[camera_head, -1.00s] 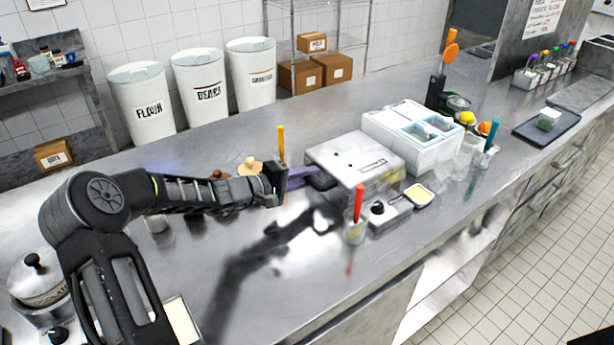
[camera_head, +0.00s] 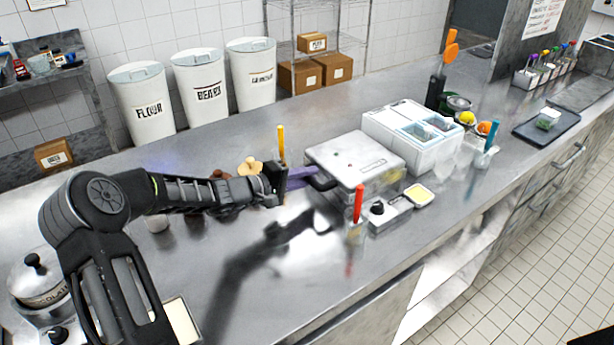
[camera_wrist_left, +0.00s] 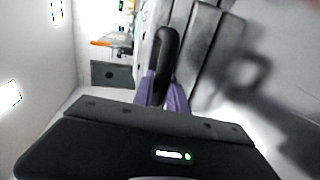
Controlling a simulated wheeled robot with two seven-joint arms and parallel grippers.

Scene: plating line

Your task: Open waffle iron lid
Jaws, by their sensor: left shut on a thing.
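The waffle iron (camera_head: 362,163) stands on the steel counter, with a pale, square lid that lies about flat and looks closed or nearly so. Its dark handle (camera_head: 322,182) sticks out from the left side. My left gripper (camera_head: 303,178), with purple fingers, reaches in from the left and is shut on this handle. In the left wrist view the black handle (camera_wrist_left: 163,62) sits between the purple fingertips (camera_wrist_left: 163,90). The fingers hide part of the handle. My right gripper is not in view.
A white box with compartments (camera_head: 385,128) stands right behind the iron. A cup with a red-handled tool (camera_head: 357,205) and a small control box (camera_head: 382,215) stand close in front. A yellow-handled tool (camera_head: 281,143) stands behind my gripper.

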